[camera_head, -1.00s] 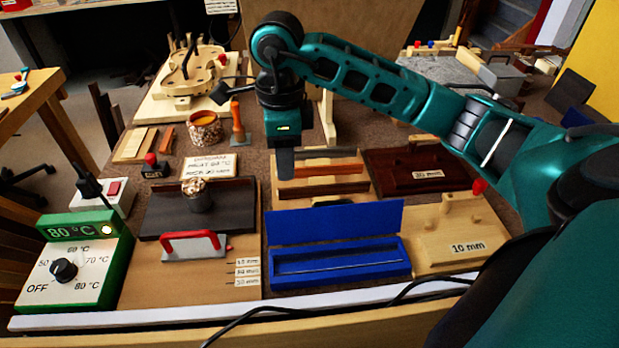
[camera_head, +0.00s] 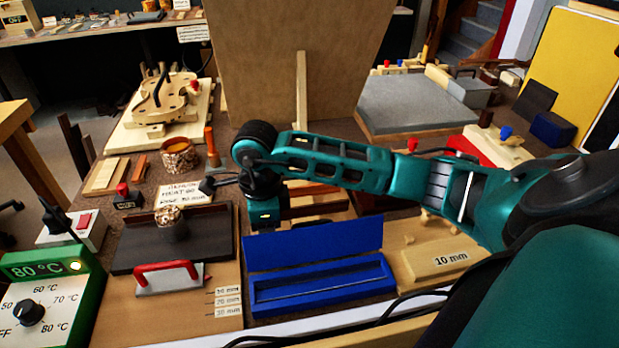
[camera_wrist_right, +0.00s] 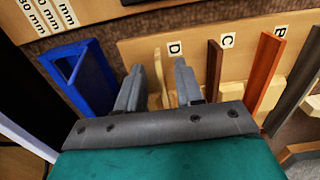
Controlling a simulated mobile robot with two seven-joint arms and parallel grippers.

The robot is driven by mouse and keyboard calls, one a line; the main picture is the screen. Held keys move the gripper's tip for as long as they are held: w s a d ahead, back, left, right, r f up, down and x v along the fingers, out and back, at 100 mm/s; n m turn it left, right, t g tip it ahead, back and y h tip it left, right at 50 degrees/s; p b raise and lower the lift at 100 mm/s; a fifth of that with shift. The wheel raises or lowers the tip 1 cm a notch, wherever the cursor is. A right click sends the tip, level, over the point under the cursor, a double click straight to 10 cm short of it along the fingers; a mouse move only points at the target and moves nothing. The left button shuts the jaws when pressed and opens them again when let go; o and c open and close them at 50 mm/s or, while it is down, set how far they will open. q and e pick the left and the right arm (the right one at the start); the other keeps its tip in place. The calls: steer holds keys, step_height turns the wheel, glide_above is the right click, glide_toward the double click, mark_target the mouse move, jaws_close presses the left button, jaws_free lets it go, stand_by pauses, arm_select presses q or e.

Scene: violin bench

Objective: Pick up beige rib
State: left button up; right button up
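My right gripper (camera_wrist_right: 158,68) is open in the wrist view, its two grey fingers apart over the light wooden rack (camera_wrist_right: 140,45) at label D. A narrow beige rib (camera_wrist_right: 154,97) appears between the fingers, low near the palm; its colour blends with the rack, and I cannot tell whether a finger touches it. A brown rib (camera_wrist_right: 213,70) stands near label C, then an orange-brown rib (camera_wrist_right: 266,65) and a dark rib (camera_wrist_right: 300,82) to the right. In the head view my right gripper (camera_head: 265,215) points down behind the blue box's lid, fingertips hidden. My left gripper is not in view.
The open blue box (camera_head: 320,290) is close in front of my right gripper; its edge shows in the wrist view (camera_wrist_right: 88,80). A light 10 mm block (camera_head: 440,262) lies to the right. A dark plate (camera_head: 130,250) and green heater control (camera_head: 60,265) are on the left.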

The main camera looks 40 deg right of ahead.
steer(key=shift+f, duration=0.2)
jaws_close()
stand_by(0.4)
